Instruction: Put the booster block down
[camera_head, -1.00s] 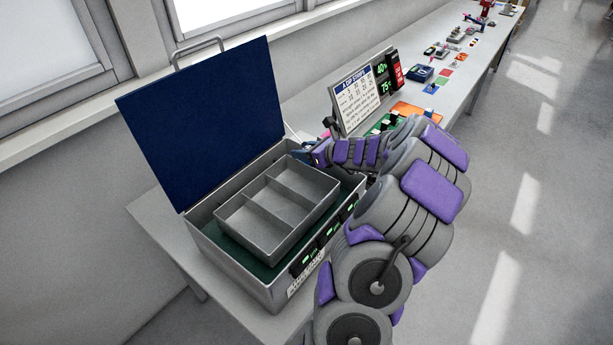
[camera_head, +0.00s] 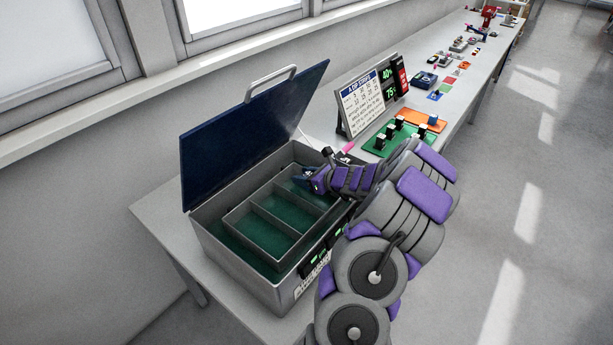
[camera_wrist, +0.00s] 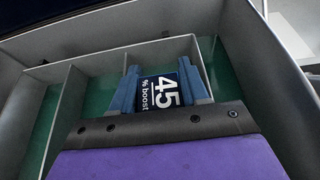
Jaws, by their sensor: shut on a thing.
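The booster block (camera_wrist: 158,93), dark with a white "45 % boost" label, is between the blue fingers of my gripper (camera_wrist: 163,88) in the wrist view. In the head view my gripper (camera_head: 308,179) is over the far right end of the divided grey tray (camera_head: 248,247), inside the open case (camera_head: 222,249); the block cannot be made out there. In the wrist view the block is at an end compartment of the tray (camera_wrist: 70,88), beside a divider. I cannot tell whether it touches the floor. The compartment floors look green.
The case's blue lid (camera_head: 250,135) stands raised behind the tray. A green board (camera_head: 392,148) with several small blocks, an orange piece (camera_head: 425,119) and a sign with numbers (camera_head: 365,98) stand beyond the case. More items line the bench. The floor at right is clear.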

